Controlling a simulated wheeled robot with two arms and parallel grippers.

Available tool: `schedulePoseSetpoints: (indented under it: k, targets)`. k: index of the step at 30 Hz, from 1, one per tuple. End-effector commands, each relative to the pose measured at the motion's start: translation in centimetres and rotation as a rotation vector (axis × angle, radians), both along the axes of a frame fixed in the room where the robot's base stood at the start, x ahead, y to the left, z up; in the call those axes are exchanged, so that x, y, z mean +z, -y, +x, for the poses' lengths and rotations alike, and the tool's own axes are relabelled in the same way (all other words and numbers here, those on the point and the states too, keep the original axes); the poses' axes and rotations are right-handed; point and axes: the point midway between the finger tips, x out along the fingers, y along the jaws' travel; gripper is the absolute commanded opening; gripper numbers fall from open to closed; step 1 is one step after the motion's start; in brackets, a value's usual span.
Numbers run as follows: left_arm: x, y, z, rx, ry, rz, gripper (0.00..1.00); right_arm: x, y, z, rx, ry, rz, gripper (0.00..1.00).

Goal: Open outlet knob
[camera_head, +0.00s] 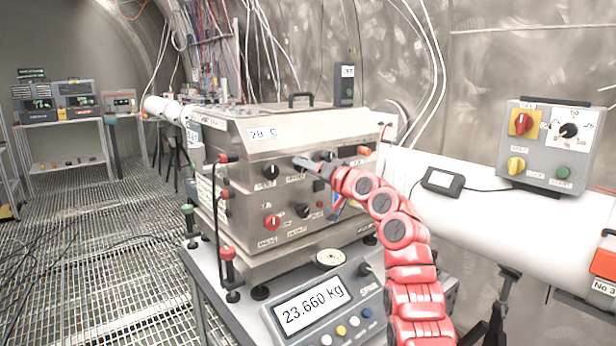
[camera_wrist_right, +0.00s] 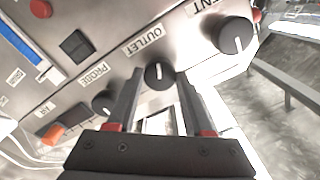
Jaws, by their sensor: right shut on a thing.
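The outlet knob (camera_wrist_right: 159,74) is a round black knob with a white line, beside its OUTLET label (camera_wrist_right: 145,41) in the right wrist view. My right gripper (camera_wrist_right: 160,84) has one finger on each side of it and is shut on it. In the head view my red right arm reaches to the front of the steel box (camera_head: 262,190), and the right gripper (camera_head: 312,164) is at the upper row of knobs. There the gripper hides the outlet knob. My left gripper is not in view.
The VENT knob (camera_wrist_right: 237,36) and PROBE knob (camera_wrist_right: 103,102) flank the outlet knob closely. A scale display (camera_head: 309,308) reads 23.660 kg below the box. A white pipe (camera_head: 480,205) with a switch box (camera_head: 551,146) lies to the right.

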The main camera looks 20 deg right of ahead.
Motion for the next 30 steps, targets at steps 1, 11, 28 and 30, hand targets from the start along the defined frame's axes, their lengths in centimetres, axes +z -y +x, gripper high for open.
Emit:
schedulePoseSetpoints:
  k: [1, 11, 28, 30]
  targets:
    - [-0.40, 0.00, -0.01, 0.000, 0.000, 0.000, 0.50, -0.34, -0.09, 0.02, 0.002, 0.004, -0.022, 0.00]
    - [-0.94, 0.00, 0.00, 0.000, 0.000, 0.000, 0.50, -0.30, -0.07, 0.05, 0.002, 0.039, -0.120, 0.00]
    - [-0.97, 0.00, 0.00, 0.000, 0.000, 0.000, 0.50, -0.25, -0.05, 0.06, 0.002, 0.043, -0.132, 0.66]
    - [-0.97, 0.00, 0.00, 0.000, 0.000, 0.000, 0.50, -0.21, -0.04, 0.05, 0.001, 0.044, -0.132, 0.78]
